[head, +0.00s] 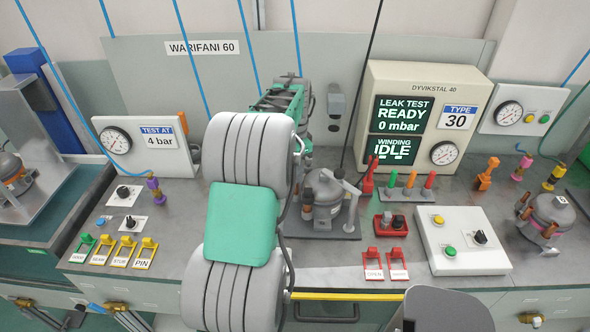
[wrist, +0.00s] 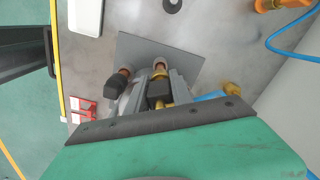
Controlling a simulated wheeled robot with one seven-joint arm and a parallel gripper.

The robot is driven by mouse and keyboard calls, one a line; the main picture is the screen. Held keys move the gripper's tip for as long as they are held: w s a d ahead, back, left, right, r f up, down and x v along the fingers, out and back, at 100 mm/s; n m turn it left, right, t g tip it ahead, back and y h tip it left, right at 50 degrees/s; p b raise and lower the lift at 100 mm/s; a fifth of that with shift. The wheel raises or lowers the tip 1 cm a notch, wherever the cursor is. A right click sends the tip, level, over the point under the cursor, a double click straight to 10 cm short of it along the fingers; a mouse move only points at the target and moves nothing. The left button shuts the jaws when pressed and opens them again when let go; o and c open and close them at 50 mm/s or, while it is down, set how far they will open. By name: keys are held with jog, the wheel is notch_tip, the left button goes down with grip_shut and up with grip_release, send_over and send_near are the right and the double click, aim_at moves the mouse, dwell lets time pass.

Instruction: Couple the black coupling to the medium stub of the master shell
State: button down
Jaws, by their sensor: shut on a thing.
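The master shell (head: 326,212), a grey compressor body with copper stubs, stands on a dark plate at the bench middle in the head view. In the wrist view my gripper (wrist: 159,78) is above that plate, its grey fingers shut on the black coupling (wrist: 159,91), a black block with brass parts. A copper-coloured stub end (wrist: 159,63) shows just beyond the coupling. I cannot tell whether they touch or which size that stub is. A second black piece (wrist: 118,88) sits by another copper stub (wrist: 125,71), left of the fingers. My arm hides much in the head view.
The leak test panel (head: 424,115) reads READY, 0 mbar, winding IDLE. Red switches (head: 385,264) lie in front of the shell and a white button box (head: 462,240) to its right. A blue hose (wrist: 285,52) runs at the wrist view's right. Another shell (head: 548,220) stands far right.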

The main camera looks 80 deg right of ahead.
jog(key=shift+f+b, duration=0.55)
jog(key=shift+f, duration=0.55)
jog(key=c, duration=1)
grip_release()
jog(key=shift+c, duration=0.2)
jog(key=shift+r, duration=0.1)
notch_tip(320, 180, up, 8)
jog(key=shift+f+b, duration=0.2)
jog(key=shift+b, duration=0.35)
